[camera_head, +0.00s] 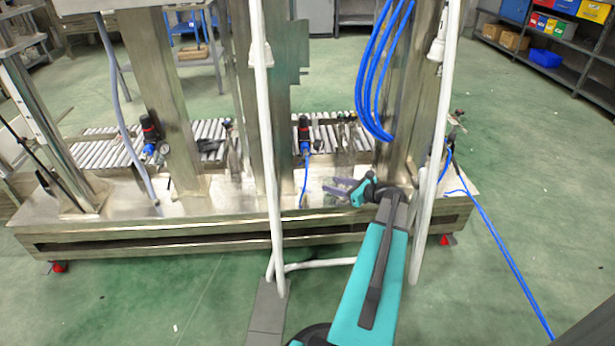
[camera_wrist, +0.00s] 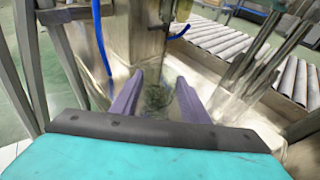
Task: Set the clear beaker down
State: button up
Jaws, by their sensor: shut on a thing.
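My gripper (camera_wrist: 159,82) has two purple fingers, with a clear beaker (camera_wrist: 156,98) between them in the wrist view. The beaker is see-through, with the metal behind it showing through, so its outline is faint. In the head view my gripper (camera_head: 333,186) is low over the metal deck (camera_head: 250,203) of the machine frame, just left of a thick steel post. The beaker is too faint there to make out surely. I cannot tell whether its base touches the deck.
A steel post (camera_head: 405,95) with blue hoses (camera_head: 372,75) stands close to my gripper. White upright pipes (camera_head: 270,150) stand in front of the frame. A roller conveyor (camera_head: 100,150) runs behind the deck. Bare deck lies left of my gripper.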

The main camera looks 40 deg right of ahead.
jog(key=w, duration=0.2)
jog(key=w+b, duration=0.1)
jog(key=w, duration=0.2)
jog(key=w+b, duration=0.1)
jog(key=w, duration=0.2)
jog(key=shift+a, duration=0.35)
jog(key=shift+w, duration=0.1)
jog(key=w+b, duration=0.1)
jog(key=w, duration=0.4)
jog(key=shift+a+b, duration=0.15)
jog(key=shift+b, duration=0.25)
jog(key=shift+s+f+b, duration=0.3)
jog(key=shift+f, duration=0.4)
jog(key=shift+f, duration=0.2)
jog(key=o, duration=0.9)
jog(key=shift+c, duration=0.2)
jog(key=shift+r, duration=0.15)
